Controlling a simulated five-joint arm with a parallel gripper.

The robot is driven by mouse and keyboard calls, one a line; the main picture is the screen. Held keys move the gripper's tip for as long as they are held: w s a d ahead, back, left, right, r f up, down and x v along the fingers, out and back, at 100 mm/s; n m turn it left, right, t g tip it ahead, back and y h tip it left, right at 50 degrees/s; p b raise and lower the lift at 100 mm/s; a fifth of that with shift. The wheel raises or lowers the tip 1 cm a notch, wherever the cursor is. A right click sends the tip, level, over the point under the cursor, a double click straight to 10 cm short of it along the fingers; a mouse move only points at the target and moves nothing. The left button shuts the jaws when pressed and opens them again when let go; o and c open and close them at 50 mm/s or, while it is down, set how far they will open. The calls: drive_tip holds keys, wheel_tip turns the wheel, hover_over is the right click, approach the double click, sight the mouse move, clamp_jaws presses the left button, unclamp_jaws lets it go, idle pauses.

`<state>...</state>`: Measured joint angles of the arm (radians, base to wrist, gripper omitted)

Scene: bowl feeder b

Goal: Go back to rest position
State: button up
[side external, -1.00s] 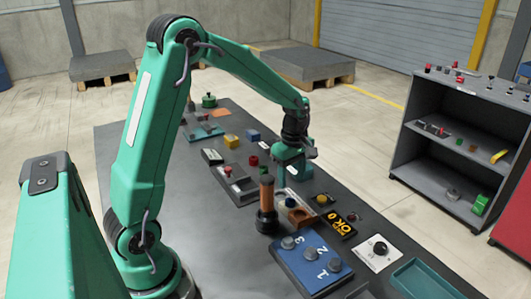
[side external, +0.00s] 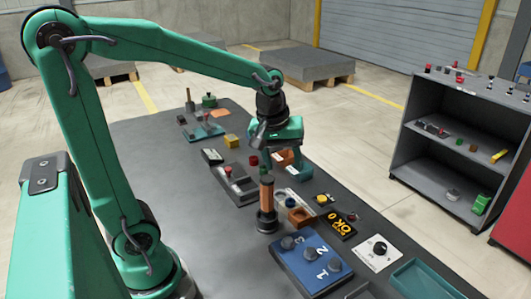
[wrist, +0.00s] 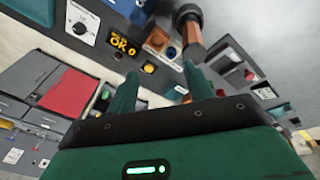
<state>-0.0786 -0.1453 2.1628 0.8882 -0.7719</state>
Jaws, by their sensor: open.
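My gripper (side external: 283,158) is green with a dark wrist. It hangs over the far middle part of the dark table and is clear of its top. In the wrist view its two green fingers (wrist: 163,92) stand apart with nothing held between them.
A post with a brown handle (side external: 267,194) stands upright in front of my gripper. Nearby lie a blue numbered panel (side external: 312,262), a black "OK 0" display (side external: 336,222) and a white dial panel (side external: 374,252). A grey shelf (side external: 440,154) stands to the right.

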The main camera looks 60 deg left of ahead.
drive_tip(key=s+d+r+m+t, duration=0.1)
drive_tip(key=s+m, duration=0.4)
drive_tip(key=s, duration=0.1)
drive_tip(key=s+d+r+m+t, duration=0.1)
drive_tip(key=s+r+m, duration=0.1)
drive_tip(key=s+m, duration=0.2)
drive_tip(key=shift+s+d+r+m+t, duration=0.2)
drive_tip(key=shift+s+d+m+t, duration=0.2)
drive_tip(key=shift+s, duration=0.65)
